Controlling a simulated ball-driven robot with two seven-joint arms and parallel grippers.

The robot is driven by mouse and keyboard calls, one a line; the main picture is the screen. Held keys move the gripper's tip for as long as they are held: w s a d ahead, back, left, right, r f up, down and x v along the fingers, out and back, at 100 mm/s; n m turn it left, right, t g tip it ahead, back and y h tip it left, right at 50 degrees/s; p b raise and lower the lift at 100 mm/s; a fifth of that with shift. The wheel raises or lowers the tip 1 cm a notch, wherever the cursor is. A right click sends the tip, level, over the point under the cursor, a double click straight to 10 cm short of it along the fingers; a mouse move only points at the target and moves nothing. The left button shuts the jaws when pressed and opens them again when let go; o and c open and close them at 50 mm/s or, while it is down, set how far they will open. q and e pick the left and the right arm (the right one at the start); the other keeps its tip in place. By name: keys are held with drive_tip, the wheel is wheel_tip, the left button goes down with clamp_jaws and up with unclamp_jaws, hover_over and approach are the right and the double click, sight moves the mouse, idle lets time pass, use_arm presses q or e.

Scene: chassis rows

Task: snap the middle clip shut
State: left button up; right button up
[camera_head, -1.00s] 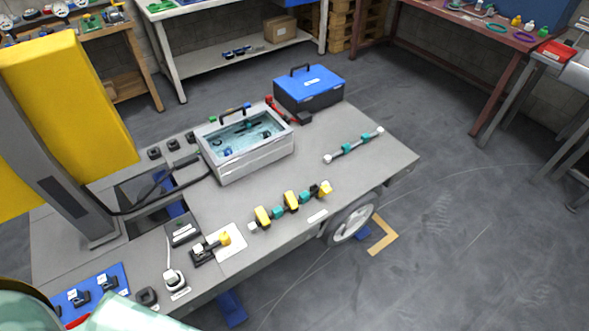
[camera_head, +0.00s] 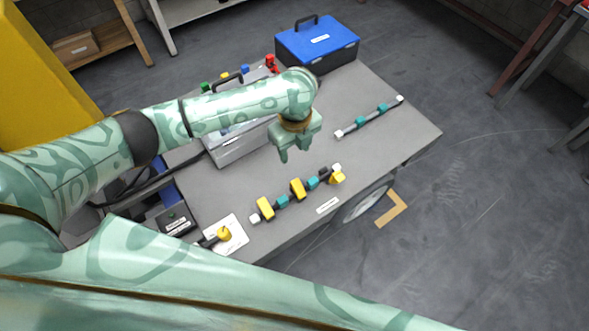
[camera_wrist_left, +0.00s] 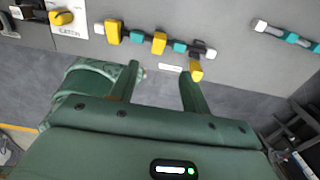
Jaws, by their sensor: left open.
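A row with a rod, teal blocks and three yellow clips lies along the table's near edge. The middle clip (camera_head: 297,188) sits between two teal blocks; it also shows in the left wrist view (camera_wrist_left: 159,42). The left clip (camera_head: 265,208) looks much like it. The right clip (camera_head: 337,177) is turned differently, its yellow part toward the table edge. I cannot tell which clips are latched. My left gripper (camera_head: 298,151) is open and empty, pointing down above the table behind the row. In the left wrist view, its fingers (camera_wrist_left: 164,70) lie apart below the middle clip. My right gripper is out of view.
A second row (camera_head: 369,118) with teal blocks lies to the right. A grey bin (camera_head: 240,148) stands behind, partly hidden by my arm, and a blue-lidded case (camera_head: 318,42) is at the back. A white card (camera_head: 226,234) with a yellow-knobbed part lies left of the row.

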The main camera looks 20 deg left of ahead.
use_arm(q)
drive_tip(key=b, duration=0.3)
approach(295, 181)
wheel_tip(295, 181, down, 10)
drive_tip(key=b, duration=0.4)
drive_tip(key=shift+r+b, duration=0.2)
drive_tip(key=shift+b, duration=0.15)
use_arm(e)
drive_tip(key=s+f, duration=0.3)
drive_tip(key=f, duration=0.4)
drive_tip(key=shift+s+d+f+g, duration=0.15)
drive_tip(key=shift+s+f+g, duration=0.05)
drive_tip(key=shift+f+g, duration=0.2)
